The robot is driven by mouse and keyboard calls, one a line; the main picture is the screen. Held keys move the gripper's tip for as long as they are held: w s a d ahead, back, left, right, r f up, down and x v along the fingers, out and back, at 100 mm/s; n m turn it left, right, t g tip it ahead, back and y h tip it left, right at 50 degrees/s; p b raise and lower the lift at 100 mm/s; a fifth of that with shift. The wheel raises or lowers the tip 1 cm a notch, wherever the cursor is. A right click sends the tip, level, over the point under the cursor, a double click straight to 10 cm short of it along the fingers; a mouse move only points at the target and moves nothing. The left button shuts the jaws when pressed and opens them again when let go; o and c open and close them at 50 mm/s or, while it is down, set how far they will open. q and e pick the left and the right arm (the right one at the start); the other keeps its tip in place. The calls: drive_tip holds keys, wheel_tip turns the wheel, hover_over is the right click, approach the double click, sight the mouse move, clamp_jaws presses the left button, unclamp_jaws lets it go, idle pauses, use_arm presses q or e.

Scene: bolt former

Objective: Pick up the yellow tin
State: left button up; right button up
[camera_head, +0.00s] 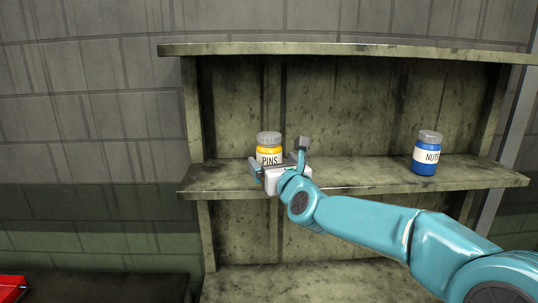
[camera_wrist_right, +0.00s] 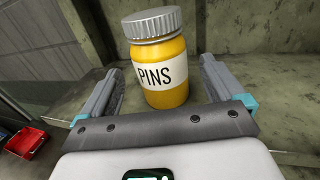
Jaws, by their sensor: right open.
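The yellow tin (camera_head: 268,141) has a grey lid and a white label reading PINS. It stands upright near the left end of the middle shelf (camera_head: 360,178). My right gripper (camera_head: 279,160) is open at the tin, with one finger on each side of it. In the right wrist view the yellow tin (camera_wrist_right: 165,95) stands between the open fingers of my right gripper (camera_wrist_right: 162,88), with a gap visible on both sides. The gripper hides the lower part of the tin in the head view. My left gripper is not in view.
A blue tin (camera_head: 426,155) labelled NUTS stands on the same shelf to the right, well apart. An upper shelf board (camera_head: 340,50) runs above and a lower one (camera_head: 320,285) below. A red tray (camera_head: 12,288) lies at the bottom left.

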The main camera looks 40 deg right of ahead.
sight(267, 155)
drive_tip(key=shift+r, duration=0.15)
drive_tip(key=p+x, duration=0.1)
drive_tip(key=x, duration=0.1)
drive_tip(key=p+x, duration=0.2)
drive_tip(key=x, duration=0.1)
drive_tip(key=shift+w+d+f+p, duration=0.2)
drive_tip(key=shift+w+f+p, duration=0.05)
drive_tip(key=shift+w+p, duration=0.05)
drive_tip(key=shift+w+d, duration=0.1)
drive_tip(key=shift+s+r, duration=0.1)
drive_tip(key=shift+s, duration=0.2)
drive_tip(key=shift+w+f, duration=0.2)
drive_tip(key=shift+w, duration=0.1)
drive_tip(key=c, duration=1.2)
drive_tip(key=shift+s+r, duration=0.15)
